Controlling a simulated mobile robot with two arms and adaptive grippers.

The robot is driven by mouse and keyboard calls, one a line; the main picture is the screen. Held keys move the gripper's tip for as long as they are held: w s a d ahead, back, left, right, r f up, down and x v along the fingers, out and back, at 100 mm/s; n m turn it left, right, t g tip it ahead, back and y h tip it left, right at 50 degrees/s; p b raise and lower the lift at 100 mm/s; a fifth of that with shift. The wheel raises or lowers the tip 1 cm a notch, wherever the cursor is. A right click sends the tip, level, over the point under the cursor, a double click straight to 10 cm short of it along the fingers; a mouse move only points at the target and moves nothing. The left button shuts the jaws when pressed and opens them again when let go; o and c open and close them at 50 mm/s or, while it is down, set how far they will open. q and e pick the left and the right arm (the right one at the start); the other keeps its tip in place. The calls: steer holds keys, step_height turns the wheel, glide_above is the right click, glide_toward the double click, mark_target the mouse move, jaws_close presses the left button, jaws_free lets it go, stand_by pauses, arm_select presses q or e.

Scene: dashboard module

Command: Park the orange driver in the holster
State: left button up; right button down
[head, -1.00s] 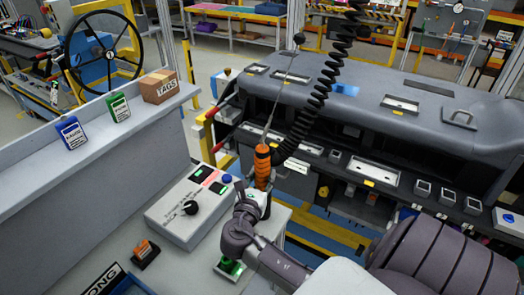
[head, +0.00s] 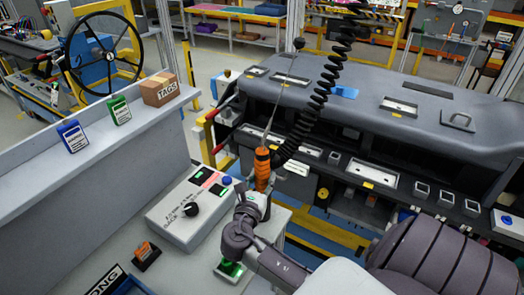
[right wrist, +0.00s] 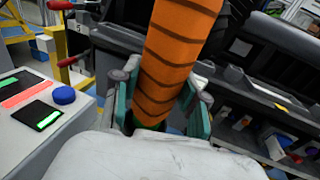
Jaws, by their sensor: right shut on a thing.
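The orange driver (head: 262,170), ringed with dark bands, stands nearly upright, with a thin shaft above it and a black coiled cord (head: 310,110) beside it. My right gripper (head: 257,196) is shut on its lower part, above the bench. In the right wrist view the driver (right wrist: 176,55) is between the fingers of my right gripper (right wrist: 160,112). A small black holder with an orange label (head: 146,253) sits on the bench at lower left. A green-marked holder (head: 230,269) is beside my right arm, partly hidden. I cannot tell for sure which is the holster. My left gripper is out of view.
A grey control box (head: 188,208) with a black knob, lit displays and a blue button is left of the driver. A blue bin marked "ONG" (head: 125,287) is at the lower left. The dark dashboard module (head: 390,110) stands behind and right.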

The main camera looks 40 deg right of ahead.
steer(key=shift+f, duration=0.1)
stand_by(0.3)
steer(key=c, duration=0.5)
jaws_free()
steer(key=shift+a+f, duration=0.1)
